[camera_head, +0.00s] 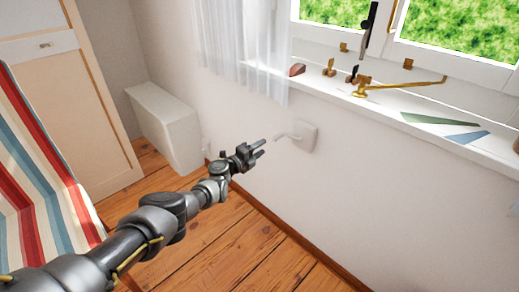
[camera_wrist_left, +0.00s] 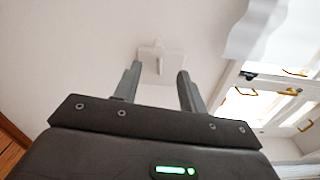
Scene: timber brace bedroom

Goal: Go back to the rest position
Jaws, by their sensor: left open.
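My left gripper (camera_head: 260,148) reaches in from the lower left in the head view and is stretched toward the wall below the window. In the left wrist view its two fingers (camera_wrist_left: 157,88) are spread apart with nothing between them. A white wall plate with a lever-like handle (camera_head: 299,136) is on the wall just beyond the fingertips. The plate also shows past the fingers in the left wrist view (camera_wrist_left: 158,50). The gripper looks apart from it. My right gripper is in neither view.
A windowsill (camera_head: 340,92) above holds brass fittings (camera_head: 362,86) and flat green and blue pieces (camera_head: 440,121). A sheer curtain (camera_head: 240,45) hangs left of the window. A white box-like unit (camera_head: 165,125), a cabinet (camera_head: 80,110) and a striped chair (camera_head: 40,170) stand left. Wooden floor (camera_head: 235,245) lies below.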

